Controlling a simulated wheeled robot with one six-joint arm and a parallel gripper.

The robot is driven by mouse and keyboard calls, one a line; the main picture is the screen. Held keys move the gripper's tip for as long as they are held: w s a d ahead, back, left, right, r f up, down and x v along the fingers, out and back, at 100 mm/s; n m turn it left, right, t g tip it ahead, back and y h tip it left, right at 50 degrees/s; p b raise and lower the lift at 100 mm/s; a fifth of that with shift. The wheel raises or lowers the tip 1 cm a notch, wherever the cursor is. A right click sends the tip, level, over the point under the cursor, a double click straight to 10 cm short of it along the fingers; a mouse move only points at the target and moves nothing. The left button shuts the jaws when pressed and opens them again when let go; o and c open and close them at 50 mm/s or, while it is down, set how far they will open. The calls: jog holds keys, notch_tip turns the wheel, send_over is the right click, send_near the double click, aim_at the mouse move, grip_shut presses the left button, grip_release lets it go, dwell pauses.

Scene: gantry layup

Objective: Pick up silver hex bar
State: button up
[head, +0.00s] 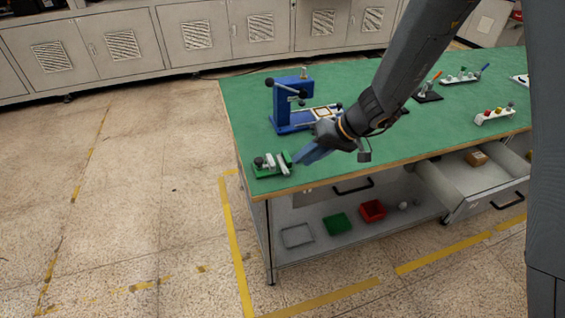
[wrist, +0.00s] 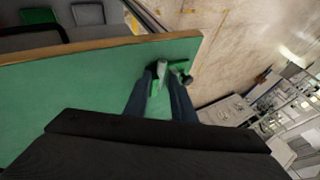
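A small green fixture (head: 262,170) with a black knob sits at the near left corner of the green bench. A short silver piece, which looks like the silver hex bar (head: 283,163), is at the fixture's right part. My gripper (head: 304,156) is just right of it, low over the bench, fingers pointing left. In the wrist view the two dark fingers are apart, and the silver bar (wrist: 161,70) shows between and just beyond their tips. I see no clear contact. The bar's lower end and its seat are hard to make out.
A blue press (head: 290,105) stands behind my gripper. The bench edge (head: 300,189) is close in front. Small racks (head: 494,116) stand at the right. An open drawer (head: 470,175) sticks out below right. Green and red bins (head: 372,211) are on the lower shelf.

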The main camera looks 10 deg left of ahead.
aim_at(283, 165)
jog(key=shift+s+p+x, duration=0.15)
jog(key=shift+p+x, duration=0.55)
jog(key=shift+x, duration=0.95)
jog(key=shift+s+p+x, duration=0.1)
jog(key=shift+p+x, duration=0.6)
jog(key=shift+x, duration=1)
grip_shut()
